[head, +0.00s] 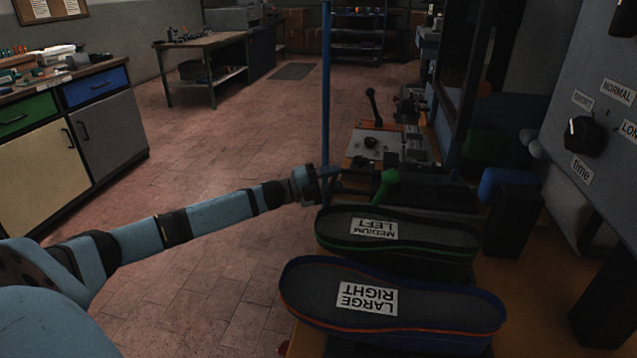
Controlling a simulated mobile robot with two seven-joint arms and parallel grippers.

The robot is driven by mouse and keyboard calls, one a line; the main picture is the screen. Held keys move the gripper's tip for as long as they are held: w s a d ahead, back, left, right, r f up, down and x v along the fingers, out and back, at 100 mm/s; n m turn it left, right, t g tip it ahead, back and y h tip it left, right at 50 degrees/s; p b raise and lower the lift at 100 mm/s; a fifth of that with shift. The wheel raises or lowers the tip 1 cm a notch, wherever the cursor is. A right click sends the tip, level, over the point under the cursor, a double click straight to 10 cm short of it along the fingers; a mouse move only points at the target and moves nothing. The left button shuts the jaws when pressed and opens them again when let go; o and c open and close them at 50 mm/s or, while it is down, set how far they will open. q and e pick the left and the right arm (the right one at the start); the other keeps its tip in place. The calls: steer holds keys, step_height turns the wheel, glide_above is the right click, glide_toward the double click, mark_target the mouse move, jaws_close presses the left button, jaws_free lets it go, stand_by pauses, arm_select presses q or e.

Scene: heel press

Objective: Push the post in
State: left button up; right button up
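My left gripper (332,180) reaches in from the left, beyond the insoles and just left of a green-headed lever (388,182). Its fingers are small and dark, and their gap is not clear. A thin blue upright post (326,90) rises right at the gripper; I cannot tell whether they touch. I cannot tell for certain which part is the task's post. Nearer lie a green-edged sole marked MEDIUM LEFT (422,236) and a blue-and-orange-edged sole marked LARGE RIGHT (430,308). My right gripper is not in view.
A control panel with a black time knob (583,136) stands at the right. Behind the soles is a fixture with a black-handled lever (373,105). Drawer cabinets (108,118) stand at the left and a workbench (215,42) at the back. The tiled floor between is clear.

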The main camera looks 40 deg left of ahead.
arm_select(q)
steer(key=p+v, duration=0.1)
steer(key=v, duration=1.2)
steer(key=shift+s+a, duration=0.2)
steer(key=shift+r, duration=0.2)
